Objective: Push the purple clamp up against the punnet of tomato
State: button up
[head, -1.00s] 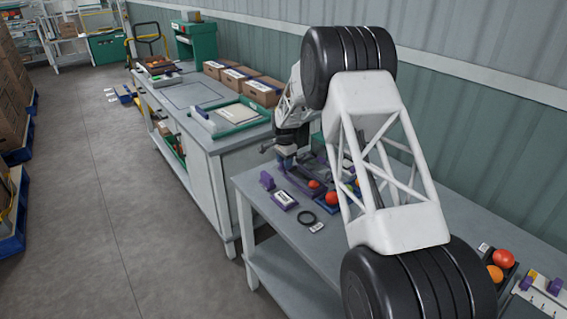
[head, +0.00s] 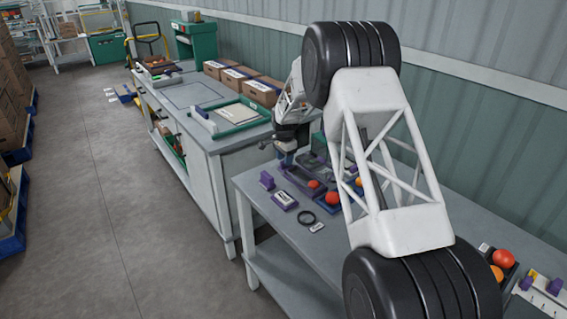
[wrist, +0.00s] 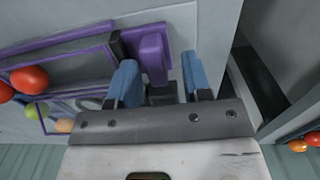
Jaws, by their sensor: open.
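A purple clamp (wrist: 153,52) stands just ahead of my gripper in the wrist view, in line with the gap between the fingers. My gripper (wrist: 161,78) is open, its two blue fingertips apart; I cannot tell if it touches the clamp. In the head view my gripper (head: 287,158) is low over the far left end of the table. Red tomatoes (wrist: 28,80) show at the left in the wrist view. A purple clamp-like piece (head: 267,180) stands by the table's front left corner; I cannot tell if it is the same one.
A purple-edged labelled block (head: 284,200) and a black ring (head: 306,218) lie along the front of the table. Purple-edged trays (wrist: 60,48) lie left of the clamp in the wrist view. The table's end is close at the right there.

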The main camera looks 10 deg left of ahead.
jog(key=shift+w+r, duration=0.1)
jog(key=shift+r, duration=1.1)
jog(key=shift+r, duration=0.15)
notch_tip(320, 180, up, 7)
dwell(0.5)
